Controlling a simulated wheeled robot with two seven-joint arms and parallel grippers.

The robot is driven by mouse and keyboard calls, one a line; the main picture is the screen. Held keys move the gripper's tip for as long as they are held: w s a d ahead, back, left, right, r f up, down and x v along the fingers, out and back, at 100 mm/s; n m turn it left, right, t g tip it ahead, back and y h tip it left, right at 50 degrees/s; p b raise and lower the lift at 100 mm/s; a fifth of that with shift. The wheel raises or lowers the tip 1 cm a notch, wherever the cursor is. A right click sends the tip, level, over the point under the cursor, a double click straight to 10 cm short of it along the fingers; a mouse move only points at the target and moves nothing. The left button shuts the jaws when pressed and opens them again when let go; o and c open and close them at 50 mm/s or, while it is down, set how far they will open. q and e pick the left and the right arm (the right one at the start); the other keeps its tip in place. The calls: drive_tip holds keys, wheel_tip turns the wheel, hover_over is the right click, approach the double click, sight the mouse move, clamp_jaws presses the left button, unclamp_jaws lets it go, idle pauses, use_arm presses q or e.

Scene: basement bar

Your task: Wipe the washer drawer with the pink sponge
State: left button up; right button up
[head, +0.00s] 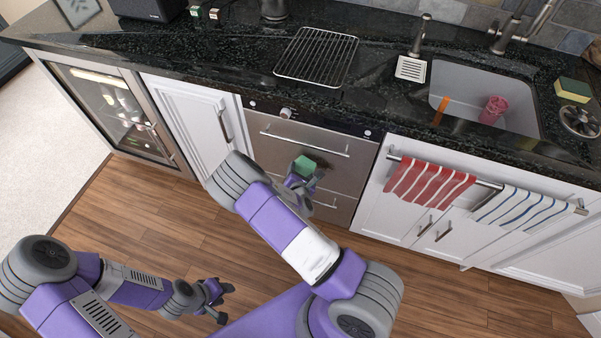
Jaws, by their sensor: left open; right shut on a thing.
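The washer drawer (340,165) is a stainless steel front below the counter, with a bar handle on its upper panel and another on the lower one. My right gripper (303,176) is in front of the upper panel, shut on a small block with a green top, which looks like a sponge (306,164). I see no pink on it; its other sides are hidden. I cannot tell whether it touches the steel. My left gripper (225,302) is open and empty, low over the wooden floor.
A wire rack (317,56) lies on the dark counter (220,62). Striped towels (430,185) hang right of the drawer. The floor is clear.

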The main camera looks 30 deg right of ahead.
drive_tip(key=shift+w+d, duration=0.6)
drive_tip(key=shift+d, duration=0.1)
idle(0.3)
